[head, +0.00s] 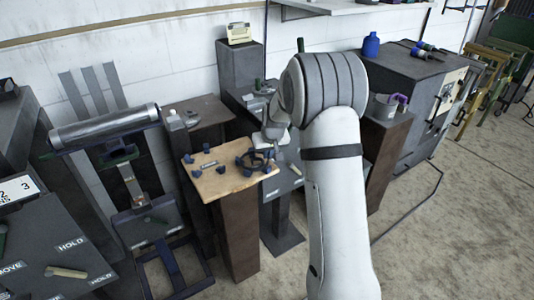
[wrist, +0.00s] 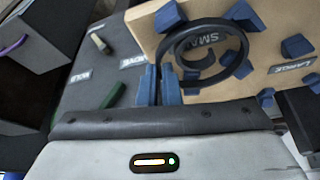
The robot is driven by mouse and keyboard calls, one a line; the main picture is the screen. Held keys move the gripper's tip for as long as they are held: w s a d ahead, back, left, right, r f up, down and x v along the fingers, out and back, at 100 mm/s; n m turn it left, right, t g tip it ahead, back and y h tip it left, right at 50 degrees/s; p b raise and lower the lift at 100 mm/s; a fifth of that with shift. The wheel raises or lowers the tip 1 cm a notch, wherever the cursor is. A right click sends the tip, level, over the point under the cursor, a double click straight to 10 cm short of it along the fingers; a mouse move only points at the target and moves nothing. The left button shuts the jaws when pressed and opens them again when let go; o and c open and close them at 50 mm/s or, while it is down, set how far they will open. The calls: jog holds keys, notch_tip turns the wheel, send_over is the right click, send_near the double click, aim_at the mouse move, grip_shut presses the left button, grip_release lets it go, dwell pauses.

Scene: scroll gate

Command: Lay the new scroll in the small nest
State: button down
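The new scroll, a dark ring with a curl inside (wrist: 247,58), is over the small nest on the wooden board (wrist: 285,20), around the SMALL label. It also shows in the head view as a dark ring (head: 258,157). Blue blocks (wrist: 243,14) of the nest stand around it. My gripper (wrist: 159,84) has its two blue fingers close together at the ring's left wall, apparently pinching it. I cannot tell whether the scroll touches the board or hangs slightly above it. In the head view my arm and gripper (head: 268,138) partly hide this spot.
The LARGE label (wrist: 292,66) marks another group of blue blocks, empty in the head view (head: 208,165). A dark grey panel with a green handle (wrist: 115,95) and a beige handle (wrist: 99,42) lies beside the board. A steel roller (head: 105,127) is at left.

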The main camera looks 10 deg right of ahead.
jog(key=shift+f, duration=0.1)
jog(key=c, duration=1.5)
grip_release()
jog(key=shift+c, duration=0.2)
jog(key=v, duration=0.7)
jog(key=shift+s+r, duration=0.25)
jog(key=shift+r, duration=0.1)
jog(key=shift+d, duration=0.15)
jog(key=s+a+r+p, duration=0.3)
jog(key=s+r+p, duration=0.3)
jog(key=s+r, duration=0.75)
jog(key=s+r+g+p, duration=0.1)
jog(key=s+p, duration=0.1)
jog(key=s, duration=0.8)
jog(key=s+a+r+p, duration=0.1)
jog(key=s+r+p, duration=0.1)
jog(key=s, duration=0.9)
jog(key=shift+m+g+p, duration=0.3)
jog(key=shift+g+p, duration=0.1)
